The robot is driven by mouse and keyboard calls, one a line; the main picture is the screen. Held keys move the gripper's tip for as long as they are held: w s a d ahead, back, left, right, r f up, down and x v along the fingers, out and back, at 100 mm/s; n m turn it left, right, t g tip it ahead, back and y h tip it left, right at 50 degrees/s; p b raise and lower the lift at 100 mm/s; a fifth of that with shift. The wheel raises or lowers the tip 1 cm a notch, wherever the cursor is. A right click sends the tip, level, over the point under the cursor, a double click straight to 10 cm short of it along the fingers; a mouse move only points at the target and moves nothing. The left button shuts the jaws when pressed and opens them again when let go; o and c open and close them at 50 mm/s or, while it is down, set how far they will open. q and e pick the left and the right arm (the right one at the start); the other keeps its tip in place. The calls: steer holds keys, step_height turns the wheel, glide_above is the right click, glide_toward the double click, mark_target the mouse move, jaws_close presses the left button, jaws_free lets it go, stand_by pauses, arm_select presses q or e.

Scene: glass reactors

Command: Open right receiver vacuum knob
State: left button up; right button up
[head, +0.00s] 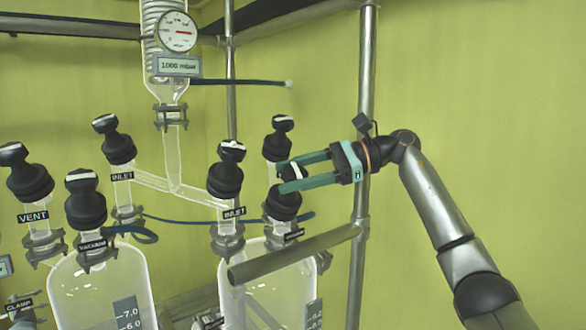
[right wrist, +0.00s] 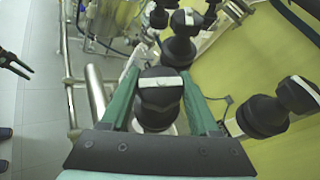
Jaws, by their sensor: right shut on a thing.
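The right receiver's vacuum knob (head: 283,203) is a black knob with a white bar across its top, at the right receiver (head: 265,275). The label below it is too small to read clearly. My right gripper (head: 284,177) reaches in from the right and is shut on this knob's top, one green finger on each side. In the right wrist view the knob (right wrist: 160,98) sits between the two fingers, its white bar running across from finger to finger. My left gripper (right wrist: 16,65) seems to show small and dark at the left edge there; its jaws are unclear.
Other black knobs stand close by: one behind (head: 277,140), an INLET knob (head: 225,175) to the left, and VENT (head: 28,178) and VACUUM (head: 86,205) knobs farther left. A metal rail (head: 295,254) crosses in front of the right receiver. A metal post (head: 366,80) rises beside my gripper.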

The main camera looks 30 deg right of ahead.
steer(key=shift+n+g, duration=0.5)
steer(key=shift+n, duration=0.1)
steer(key=o, duration=1.4)
steer(key=v, duration=1.2)
steer(key=shift+d, duration=0.3)
